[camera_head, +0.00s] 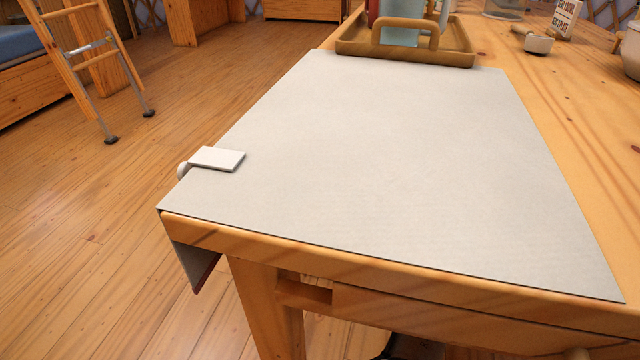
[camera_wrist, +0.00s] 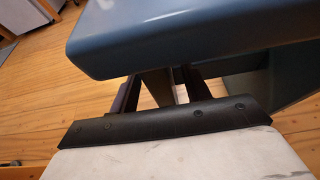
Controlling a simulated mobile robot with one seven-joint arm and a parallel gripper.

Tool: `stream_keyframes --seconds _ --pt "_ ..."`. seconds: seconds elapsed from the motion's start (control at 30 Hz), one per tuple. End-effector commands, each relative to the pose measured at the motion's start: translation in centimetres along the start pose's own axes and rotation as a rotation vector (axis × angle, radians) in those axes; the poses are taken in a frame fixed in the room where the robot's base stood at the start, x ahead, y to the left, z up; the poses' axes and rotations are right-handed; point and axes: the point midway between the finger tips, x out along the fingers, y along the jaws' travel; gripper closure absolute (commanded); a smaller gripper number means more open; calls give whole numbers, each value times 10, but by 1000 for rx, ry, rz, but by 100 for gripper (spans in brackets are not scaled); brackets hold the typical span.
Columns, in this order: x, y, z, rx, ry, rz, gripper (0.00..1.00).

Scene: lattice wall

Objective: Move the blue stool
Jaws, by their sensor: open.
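The blue stool (camera_wrist: 190,35) fills the top of the wrist view, with its flat seat close to the camera. Its blue-grey side and lower part (camera_wrist: 240,90) show beneath the seat at right. My gripper (camera_wrist: 160,84) is open, its two dark fingers reaching forward under the near edge of the seat. A blue-grey part of the stool shows between the fingers. The fingertips are hidden by the seat, and I cannot tell whether they touch the stool. Neither the stool nor my gripper can be made out in the head view.
A wooden table (camera_head: 585,130) with a white cloth (camera_head: 390,160) and a white clip (camera_head: 217,158) fills the head view. A wooden tray (camera_head: 455,58) stands at its far end. A ladder (camera_head: 95,60) stands at far left. Open plank floor (camera_head: 110,230) lies left of the table.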

Motion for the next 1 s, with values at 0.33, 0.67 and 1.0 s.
stream_keyframes --seconds 0.33,0.67,1.0 --pt "28 0 0 1 0 0 53" --pt "28 0 0 1 0 -1 62" --pt "28 0 0 1 0 0 100"
